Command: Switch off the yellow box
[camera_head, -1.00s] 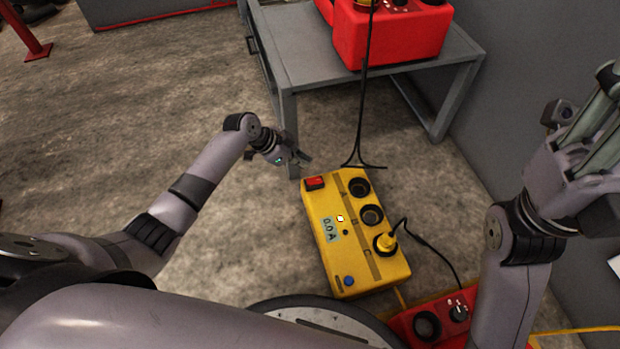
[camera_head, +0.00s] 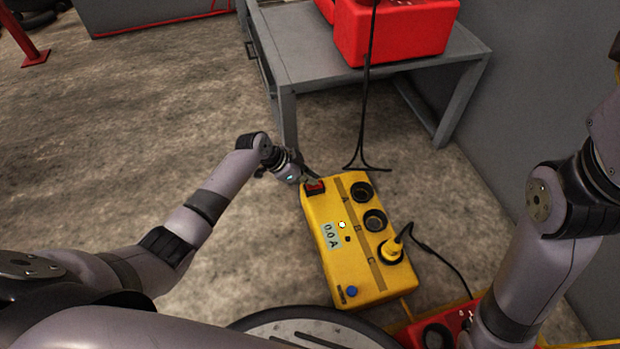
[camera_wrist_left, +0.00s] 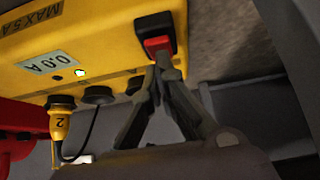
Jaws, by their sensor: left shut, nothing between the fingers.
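The yellow box (camera_head: 336,262) lies on the floor in front of me. It has a red switch (camera_head: 315,187) at its far left corner, round sockets marked A, B and C, a display reading 0.0 A, a lit lamp and a blue button. A yellow plug (camera_head: 393,247) sits in socket C. My left gripper (camera_head: 308,180) is shut and empty at the red switch. In the left wrist view its fingertips (camera_wrist_left: 160,68) are right by the red switch (camera_wrist_left: 157,46) in its black frame; I cannot tell if they touch. My right gripper is out of view.
A grey table (camera_head: 305,62) with a red box (camera_head: 392,34) stands behind the yellow box. Another red box (camera_head: 452,325) is at the near right, partly hidden by my right arm. Bare floor is open at left.

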